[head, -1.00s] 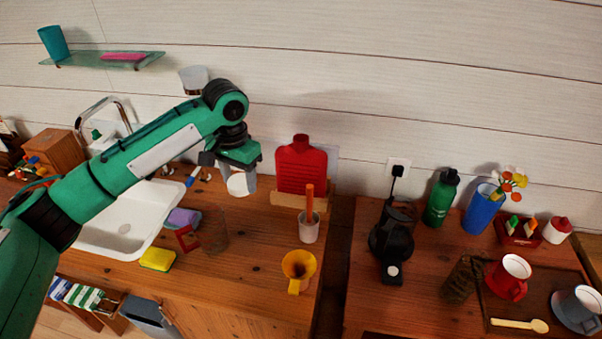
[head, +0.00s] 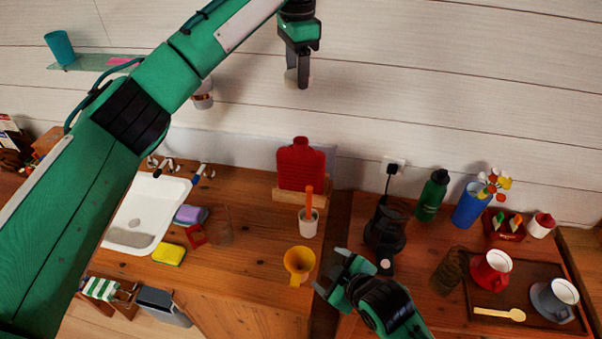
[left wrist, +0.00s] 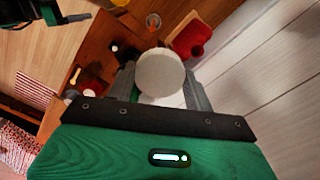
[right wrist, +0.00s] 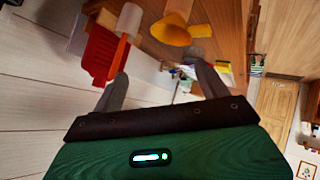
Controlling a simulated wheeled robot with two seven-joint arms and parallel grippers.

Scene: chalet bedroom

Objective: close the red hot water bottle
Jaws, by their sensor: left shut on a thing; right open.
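The red hot water bottle (head: 301,167) stands upright in a wooden holder (head: 287,196) against the wall. It also shows in the left wrist view (left wrist: 192,38) and the right wrist view (right wrist: 99,54). I cannot tell whether its neck is open. My left gripper (head: 297,84) is high above the bottle, clear of it. It is shut on a white round object (left wrist: 160,76), whose face hides what lies behind it. My right gripper (head: 329,271) is open and empty, low by the gap between the counters, right of the yellow funnel. It also shows in the right wrist view (right wrist: 160,82).
The yellow funnel (head: 299,260) and a white cup (head: 308,224) with an orange stick stand before the bottle. A black appliance (head: 385,228), green bottle (head: 433,196) and tray (head: 530,296) with mugs are right. The sink (head: 146,212) is left. Air above the bottle is clear.

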